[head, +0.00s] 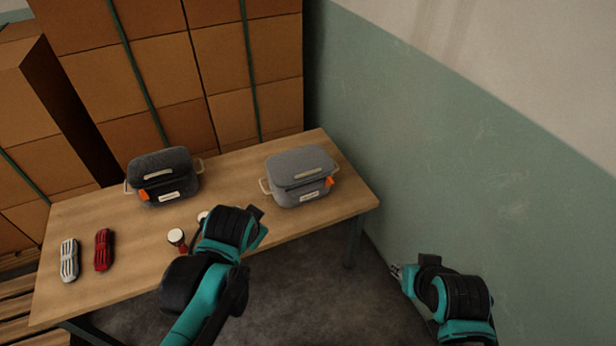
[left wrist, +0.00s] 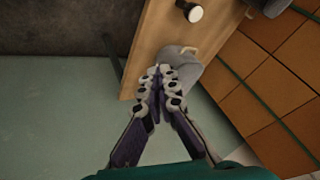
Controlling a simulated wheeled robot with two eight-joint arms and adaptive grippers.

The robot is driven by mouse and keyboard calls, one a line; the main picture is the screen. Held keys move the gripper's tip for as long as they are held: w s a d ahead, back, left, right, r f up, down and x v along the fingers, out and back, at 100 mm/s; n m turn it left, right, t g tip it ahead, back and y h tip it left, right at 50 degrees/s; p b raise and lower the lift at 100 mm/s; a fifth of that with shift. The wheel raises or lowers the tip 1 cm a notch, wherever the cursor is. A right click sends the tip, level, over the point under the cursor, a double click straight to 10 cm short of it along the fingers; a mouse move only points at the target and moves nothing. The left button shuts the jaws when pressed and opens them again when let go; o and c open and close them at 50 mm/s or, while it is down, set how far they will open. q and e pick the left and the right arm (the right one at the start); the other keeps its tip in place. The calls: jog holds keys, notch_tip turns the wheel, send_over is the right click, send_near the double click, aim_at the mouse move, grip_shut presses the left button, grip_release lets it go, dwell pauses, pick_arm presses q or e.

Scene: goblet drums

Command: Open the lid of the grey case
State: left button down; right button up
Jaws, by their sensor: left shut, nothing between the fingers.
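The grey case (head: 297,190) stands upright at the right part of the table, its lid (head: 300,160) down. It has a pale handle plate on top, side handles and an orange latch (head: 330,182) on the front. In the left wrist view the grey case (left wrist: 187,72) is partly hidden behind the fingers. My left gripper (head: 259,214) is in front of and left of the case in the head view, apart from it; its fingers (left wrist: 158,72) are shut and empty. My right gripper (head: 397,271) is off the table's right side, too small to tell its opening.
A black case (head: 160,180) stands left of the grey one. A goblet drum (head: 176,237) and another partly hidden one stand near my left arm. A white item (head: 69,260) and a red item (head: 103,250) lie at left. A wall (head: 440,160) rises at right.

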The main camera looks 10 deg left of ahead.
pick_arm(q)
jog(key=w+d+m+y+p, duration=0.1)
jog(key=w+d+m+y, duration=0.1)
jog(key=w+m, duration=0.65)
jog(key=m+t+y+p, duration=0.3)
jog(key=m+p, duration=0.1)
jog(key=m, duration=1.2)
send_near(306, 178)
jog(key=s+d+f, duration=0.2)
jog(key=s, duration=0.1)
jog(key=b+x, duration=0.3)
jog(key=x, duration=0.7)
jog(key=shift+a+f+b, duration=0.1)
jog(key=shift+f+b, duration=0.05)
jog(key=shift+b, duration=0.25)
notch_tip(306, 178, up, 4)
jog(key=shift+f, duration=0.2)
jog(key=shift+w+a+r+b, duration=0.1)
jog(key=shift+w+r+b, duration=0.05)
jog(key=shift+r+b, duration=0.15)
